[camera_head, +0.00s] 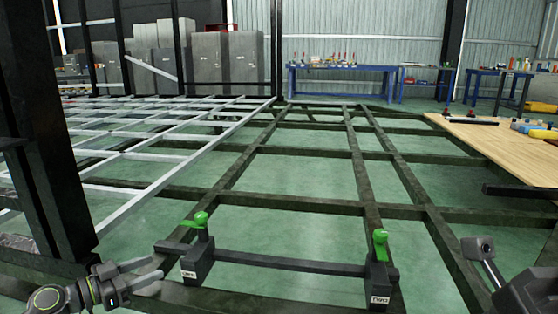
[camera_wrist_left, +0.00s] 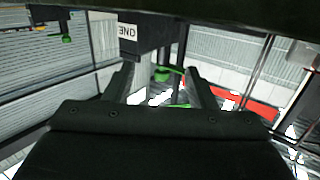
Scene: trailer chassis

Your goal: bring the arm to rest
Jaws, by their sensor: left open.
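My left gripper (camera_head: 150,276) is at the lower left of the head view, open and with nothing between its fingers. It lies just left of a dark stop block (camera_head: 197,262) with a green knob (camera_head: 201,219), apart from it as far as I can see. In the left wrist view the two fingers (camera_wrist_left: 160,84) are spread, and a dark part with a white label (camera_wrist_left: 128,31) shows beyond them. At the lower right a dark rounded part (camera_head: 530,292) with a grey bar is cut off by the edge. It may be my right arm; its jaws cannot be made out.
A crossbar (camera_head: 290,264) joins the left block to a second block (camera_head: 379,276) with a green knob. Dark chassis beams (camera_head: 300,208) spread ahead. A dark post (camera_head: 45,150) stands close on the left. A wooden bench (camera_head: 505,145) with tools is at right.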

